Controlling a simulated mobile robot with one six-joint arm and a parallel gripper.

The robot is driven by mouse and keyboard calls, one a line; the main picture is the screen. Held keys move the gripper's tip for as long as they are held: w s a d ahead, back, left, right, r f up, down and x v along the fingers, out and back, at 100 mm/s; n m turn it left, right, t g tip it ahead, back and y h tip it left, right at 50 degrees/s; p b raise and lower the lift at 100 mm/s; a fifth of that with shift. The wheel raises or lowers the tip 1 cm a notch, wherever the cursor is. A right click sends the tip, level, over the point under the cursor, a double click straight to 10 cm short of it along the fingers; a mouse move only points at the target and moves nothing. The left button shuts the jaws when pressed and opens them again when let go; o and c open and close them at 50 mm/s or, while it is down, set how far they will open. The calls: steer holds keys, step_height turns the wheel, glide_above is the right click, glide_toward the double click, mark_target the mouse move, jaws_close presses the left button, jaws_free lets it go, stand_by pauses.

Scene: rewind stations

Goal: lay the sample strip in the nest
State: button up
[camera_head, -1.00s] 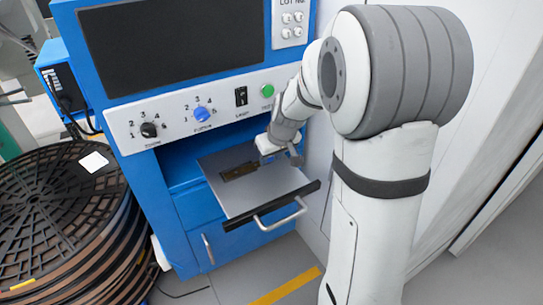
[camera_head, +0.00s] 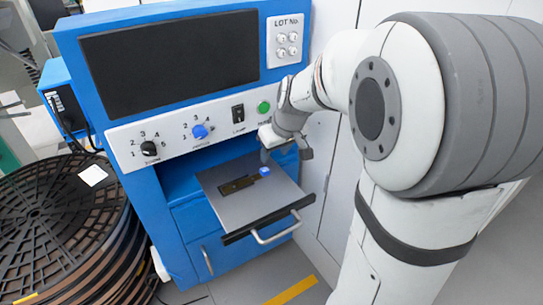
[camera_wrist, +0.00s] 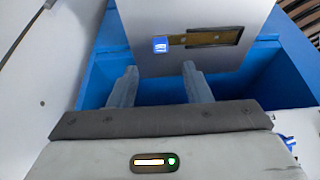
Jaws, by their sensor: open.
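The sample strip shows in the wrist view as a blue tab (camera_wrist: 160,45) with a brown band (camera_wrist: 190,39) running right from it. The band lies along the dark nest (camera_wrist: 236,35) in the grey drawer top; the tab is outside the nest's left end. I cannot tell whether the band sits fully flat. In the head view the blue tab (camera_head: 265,171) and nest (camera_head: 232,187) show on the pulled-out drawer. My gripper (camera_wrist: 159,75) is open and empty, apart from the tab. In the head view my gripper (camera_head: 285,155) is just beyond the tab, toward the right.
The drawer (camera_head: 258,205) sticks out of the blue station, with a front handle (camera_head: 276,231). A control panel with knobs (camera_head: 199,131) and a dark screen (camera_head: 170,60) is above it. Stacked reels (camera_head: 60,220) stand at left, a white wall at right.

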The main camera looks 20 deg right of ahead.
steer(key=s+a+f+m+g, duration=0.1)
steer(key=s, duration=0.9)
steer(key=s+a+f+m+g+h, duration=0.1)
steer(key=s+m+g, duration=0.1)
steer(key=s, duration=0.8)
steer(key=shift+s+a, duration=0.25)
steer(key=shift+a, duration=0.05)
steer(key=shift+c, duration=0.2)
